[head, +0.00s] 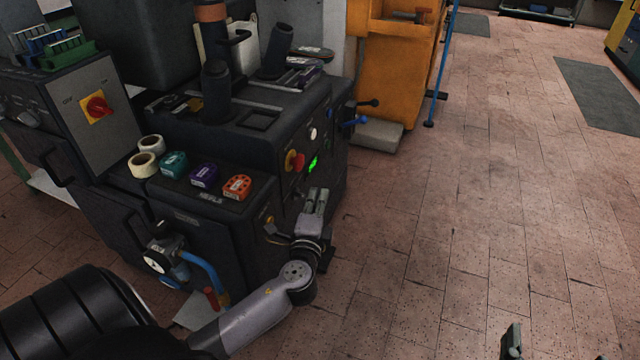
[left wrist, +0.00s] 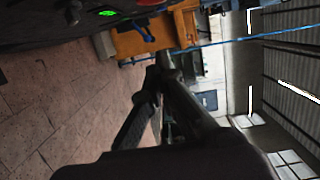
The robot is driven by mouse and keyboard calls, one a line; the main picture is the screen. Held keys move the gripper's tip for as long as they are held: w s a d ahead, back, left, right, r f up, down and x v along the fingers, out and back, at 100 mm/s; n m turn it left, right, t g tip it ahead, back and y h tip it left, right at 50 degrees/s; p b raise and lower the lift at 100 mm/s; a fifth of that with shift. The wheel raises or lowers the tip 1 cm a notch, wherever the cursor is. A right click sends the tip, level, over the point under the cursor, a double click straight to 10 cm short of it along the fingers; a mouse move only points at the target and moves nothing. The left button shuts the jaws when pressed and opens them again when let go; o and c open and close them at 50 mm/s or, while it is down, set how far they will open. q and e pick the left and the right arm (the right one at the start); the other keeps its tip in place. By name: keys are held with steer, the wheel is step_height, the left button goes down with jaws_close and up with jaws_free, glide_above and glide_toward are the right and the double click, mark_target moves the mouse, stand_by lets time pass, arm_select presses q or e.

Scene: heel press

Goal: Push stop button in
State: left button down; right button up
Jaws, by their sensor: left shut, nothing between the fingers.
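The stop button, a red knob on a yellow base (head: 295,161), is on the front face of the black machine (head: 262,140) in the head view. A green lit display (head: 312,163) is just right of it and also shows at the top of the left wrist view (left wrist: 106,13). My left gripper (head: 317,192) is shut and empty, below and slightly right of the button and apart from it. Its fingers also show in the left wrist view (left wrist: 157,82). I cannot make out the button there. My right gripper (head: 556,347) shows only its fingertips, spread apart, at the bottom right.
A second red knob on a yellow plate (head: 97,107) is on the grey panel at left. Tape rolls (head: 147,154) and coloured dispensers lie on the machine's ledge. Black and blue levers (head: 354,121) stick out at its right side. The tiled floor (head: 450,220) at right is clear.

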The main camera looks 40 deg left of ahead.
arm_select(q)
steer(key=shift+v, duration=1)
arm_select(e)
steer(key=shift+s+f, duration=0.1)
steer(key=shift+f, duration=0.25)
